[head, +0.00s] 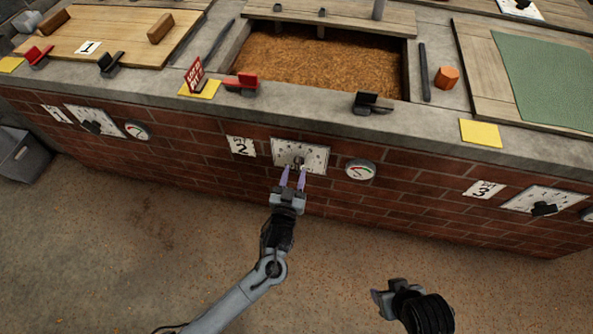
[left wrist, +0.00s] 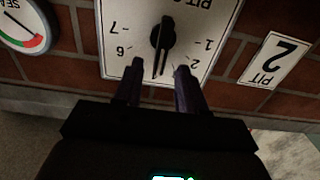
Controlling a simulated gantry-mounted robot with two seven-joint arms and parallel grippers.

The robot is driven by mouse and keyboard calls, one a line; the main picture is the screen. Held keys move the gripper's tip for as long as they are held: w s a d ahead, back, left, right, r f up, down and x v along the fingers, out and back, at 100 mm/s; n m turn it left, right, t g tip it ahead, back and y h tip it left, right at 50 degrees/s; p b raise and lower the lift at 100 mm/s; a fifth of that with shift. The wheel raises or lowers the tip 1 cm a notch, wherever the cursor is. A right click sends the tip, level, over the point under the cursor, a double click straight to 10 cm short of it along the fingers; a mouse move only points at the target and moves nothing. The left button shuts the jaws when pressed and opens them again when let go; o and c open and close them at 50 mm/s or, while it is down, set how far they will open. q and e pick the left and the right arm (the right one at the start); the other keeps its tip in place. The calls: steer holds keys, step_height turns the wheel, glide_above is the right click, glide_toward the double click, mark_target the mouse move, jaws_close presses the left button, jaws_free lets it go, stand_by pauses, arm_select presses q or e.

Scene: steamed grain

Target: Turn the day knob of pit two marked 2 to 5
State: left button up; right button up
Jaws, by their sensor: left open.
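The day knob (head: 298,163) of pit two is a dark bar on a white dial plate (head: 318,152) on the brick front, right of the "PIT 2" label (head: 240,146). In the left wrist view the knob (left wrist: 162,35) stands nearly upright in the picture; the plate (left wrist: 130,20) appears inverted, with 1, 2, 6 and 7 readable near its sides. Which number the knob marks cannot be told. My left gripper (head: 293,178) is open, its two purple fingers just before the plate's lower part, apart from the knob. My right gripper (head: 383,298) hangs lower right, away from the wall; its jaws are unclear.
A round gauge (head: 360,170) sits right of the dial. Above, the concrete ledge carries a red clamp (head: 242,84), a black clamp (head: 372,103) and a small red sign (head: 194,74). The grain bed (head: 320,62) lies open behind. The floor before the wall is clear.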

mark_target(296, 166)
arm_select(q)
steer(key=shift+b+x, duration=0.45)
steer(key=shift+x, duration=0.65)
steer(key=shift+w+d, duration=0.2)
steer(key=shift+w, duration=0.1)
steer(key=shift+a, duration=0.1)
steer(key=shift+w, duration=0.1)
steer(key=shift+c, duration=0.3)
jaws_close()
